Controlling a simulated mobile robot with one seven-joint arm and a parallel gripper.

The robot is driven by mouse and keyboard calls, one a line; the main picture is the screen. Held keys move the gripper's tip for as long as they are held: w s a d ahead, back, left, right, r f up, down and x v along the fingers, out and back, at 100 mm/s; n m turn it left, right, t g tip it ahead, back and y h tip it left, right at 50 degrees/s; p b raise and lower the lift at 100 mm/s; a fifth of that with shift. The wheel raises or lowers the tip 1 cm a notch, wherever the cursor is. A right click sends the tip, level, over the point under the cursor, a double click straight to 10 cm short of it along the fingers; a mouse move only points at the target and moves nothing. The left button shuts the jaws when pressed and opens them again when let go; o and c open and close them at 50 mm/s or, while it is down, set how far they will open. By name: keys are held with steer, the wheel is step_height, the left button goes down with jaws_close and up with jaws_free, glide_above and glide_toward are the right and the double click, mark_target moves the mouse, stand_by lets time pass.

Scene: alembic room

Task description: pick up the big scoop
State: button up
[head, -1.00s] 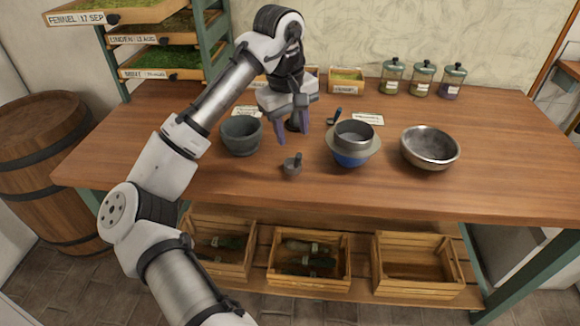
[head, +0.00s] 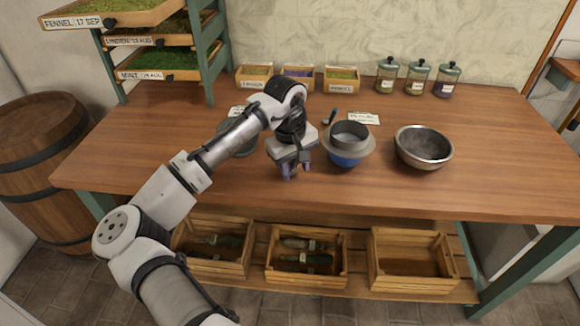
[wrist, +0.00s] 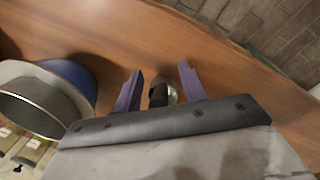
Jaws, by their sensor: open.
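A small grey scoop with a dark upright handle shows in the wrist view (wrist: 159,96), between the two fingers of my gripper (wrist: 160,70). I take it for the big scoop, though its size is hard to judge. In the head view my gripper (head: 297,173) is low over the front of the table, pointing down, and hides this scoop. The purple fingers are apart, one on either side of the handle, with gaps visible. Another dark handle (head: 331,116) shows behind the sieve, its lower part hidden.
A sieve on a blue bowl (head: 347,158) stands close to the right of my gripper. A metal bowl (head: 424,147) is farther right. A grey-green mortar (head: 238,147) is partly behind my arm. Jars and small boxes line the back. The table's front (head: 400,195) is clear.

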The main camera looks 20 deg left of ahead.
steer(key=shift+c, duration=0.3)
jaws_close()
steer(key=shift+r, duration=0.1)
step_height(320, 180, up, 20)
steer(key=b, duration=0.1)
stand_by(0.4)
